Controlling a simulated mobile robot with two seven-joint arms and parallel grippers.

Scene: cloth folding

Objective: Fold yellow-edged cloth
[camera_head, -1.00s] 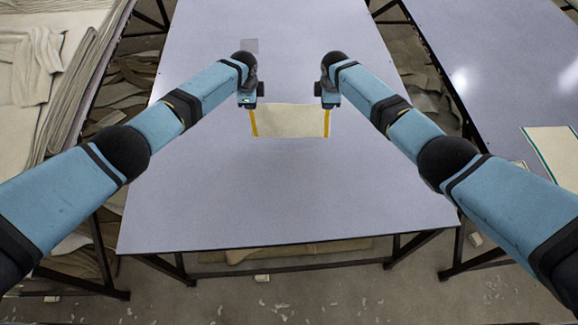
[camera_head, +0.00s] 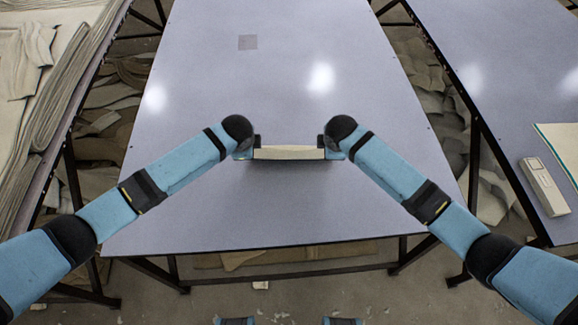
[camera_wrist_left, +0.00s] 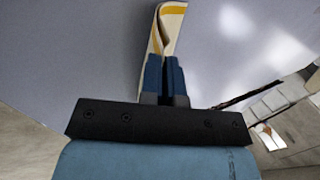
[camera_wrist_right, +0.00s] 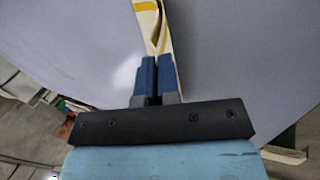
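The pale cloth (camera_head: 288,152) shows as a narrow cream strip between my two grippers, over the middle table (camera_head: 200,215). My left gripper (camera_head: 252,152) is shut on its left end and my right gripper (camera_head: 325,152) on its right end. In the left wrist view the cloth (camera_wrist_left: 170,22), with a yellow band, runs up from between the nearly closed blue fingers (camera_wrist_left: 164,75). In the right wrist view the cloth (camera_wrist_right: 151,18) appears bent over itself between the fingers (camera_wrist_right: 157,75), with yellow stripes. The rest of the cloth is hidden in the head view.
A right-hand table (camera_head: 500,100) holds a pale box (camera_head: 543,186) and a light cloth (camera_head: 562,145). Cloth stacks (camera_head: 50,90) lie at the left.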

